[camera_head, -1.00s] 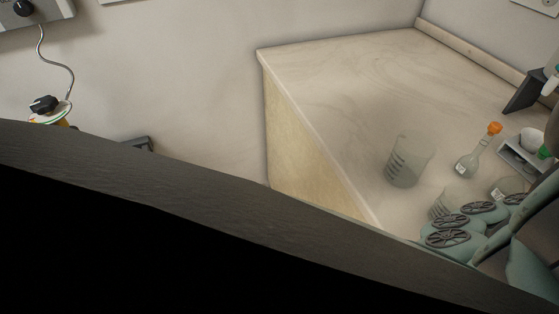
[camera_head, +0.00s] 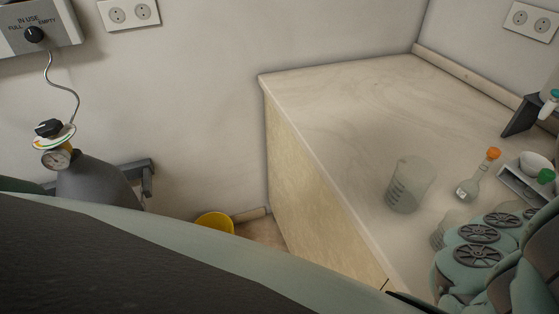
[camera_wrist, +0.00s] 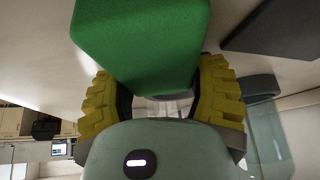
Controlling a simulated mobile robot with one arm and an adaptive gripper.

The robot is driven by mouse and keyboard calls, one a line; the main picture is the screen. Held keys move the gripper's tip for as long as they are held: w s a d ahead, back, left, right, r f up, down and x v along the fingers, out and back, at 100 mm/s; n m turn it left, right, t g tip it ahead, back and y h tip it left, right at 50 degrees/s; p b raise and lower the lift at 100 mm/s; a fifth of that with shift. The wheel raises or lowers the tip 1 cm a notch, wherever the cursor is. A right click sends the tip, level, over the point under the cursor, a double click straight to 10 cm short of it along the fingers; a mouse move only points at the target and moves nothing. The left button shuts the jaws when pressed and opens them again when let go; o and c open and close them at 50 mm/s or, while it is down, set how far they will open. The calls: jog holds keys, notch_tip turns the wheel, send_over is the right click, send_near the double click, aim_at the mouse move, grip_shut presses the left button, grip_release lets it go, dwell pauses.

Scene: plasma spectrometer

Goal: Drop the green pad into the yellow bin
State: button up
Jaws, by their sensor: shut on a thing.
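The green pad (camera_wrist: 142,38) is a bright green block in the wrist view. It sits between the two yellow ribbed fingers of my gripper (camera_wrist: 158,78), which is shut on it. The yellow bin (camera_head: 214,223) stands on the floor in the head view, left of the bench. Only its upper part shows; my own body in the foreground hides the rest. The pad and the gripper's fingers cannot be made out in the head view, so their distance from the bin cannot be told.
The pale bench (camera_head: 330,120) carries a glass beaker (camera_head: 410,185), an orange-capped flask (camera_head: 470,186) and other glassware on the right. A grey gas cylinder (camera_head: 95,185) with a gauge stands at the left wall. The bench's left part is clear.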

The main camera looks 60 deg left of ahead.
jog(key=o, duration=0.8)
jog(key=shift+f, duration=0.1)
jog(key=o, duration=0.5)
